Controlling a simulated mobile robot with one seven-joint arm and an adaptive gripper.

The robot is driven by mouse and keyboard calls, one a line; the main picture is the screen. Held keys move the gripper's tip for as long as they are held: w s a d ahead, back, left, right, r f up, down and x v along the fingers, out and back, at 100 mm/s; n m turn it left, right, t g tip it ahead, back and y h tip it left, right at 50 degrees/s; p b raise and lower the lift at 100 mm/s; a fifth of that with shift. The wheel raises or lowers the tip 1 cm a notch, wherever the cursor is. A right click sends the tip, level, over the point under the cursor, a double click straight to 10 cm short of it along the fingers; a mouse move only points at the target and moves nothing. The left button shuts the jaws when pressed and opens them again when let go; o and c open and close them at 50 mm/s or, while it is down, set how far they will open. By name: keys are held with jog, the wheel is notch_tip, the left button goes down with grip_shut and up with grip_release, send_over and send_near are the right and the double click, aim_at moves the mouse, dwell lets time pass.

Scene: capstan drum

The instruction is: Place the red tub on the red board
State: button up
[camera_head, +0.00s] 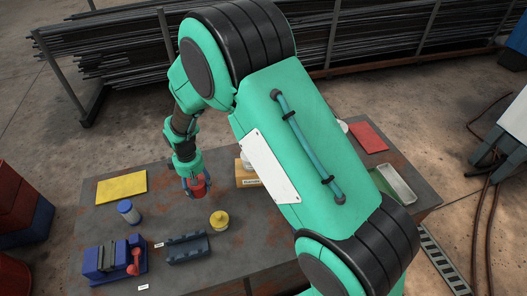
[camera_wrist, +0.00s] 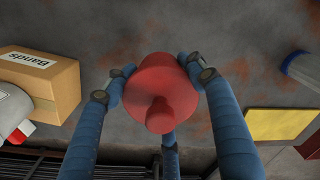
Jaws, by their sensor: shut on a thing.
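The red tub (camera_head: 200,189) is round with a knob on top and sits between the blue fingers of my gripper (camera_head: 196,187), over the middle-left of the table. In the wrist view the red tub (camera_wrist: 160,95) fills the middle, with the fingers of my gripper (camera_wrist: 163,85) closed around its sides. Whether its base touches the table is hard to tell. The red board (camera_head: 368,137) lies flat at the far right of the table, beyond my arm, and looks bare. It is not seen in the wrist view.
A cardboard box marked "Bands" (camera_wrist: 42,85) stands close beside the gripper. A yellow board (camera_head: 121,187), a blue-and-white cylinder (camera_head: 129,212), a yellow tub (camera_head: 219,220), a dark rack (camera_head: 187,247) and a metal tray (camera_head: 397,183) are on the table. My arm hides its middle.

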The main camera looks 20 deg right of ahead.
notch_tip(320, 180, up, 20)
jog(key=w+d+m+p, duration=0.2)
jog(key=w+d+m, duration=0.2)
jog(key=d, duration=1.2)
jog(key=w+d+m+p, duration=0.2)
jog(key=w+d+m, duration=0.15)
jog(key=d, duration=1.35)
jog(key=s+d+m+p, duration=0.2)
jog(key=s+d+m, duration=0.25)
jog(key=d, duration=0.95)
jog(key=s+d+m+p, duration=0.25)
jog(key=s+d, duration=0.35)
jog(key=d, duration=0.7)
jog(key=s+d+m+p, duration=0.1)
jog(key=s+d+m, duration=0.35)
jog(key=d, duration=0.95)
notch_tip(320, 180, down, 19)
jog(key=shift+s+a+n, duration=0.15)
jog(key=shift+a+n, duration=0.1)
jog(key=shift+n, duration=0.15)
jog(key=shift+r, duration=0.1)
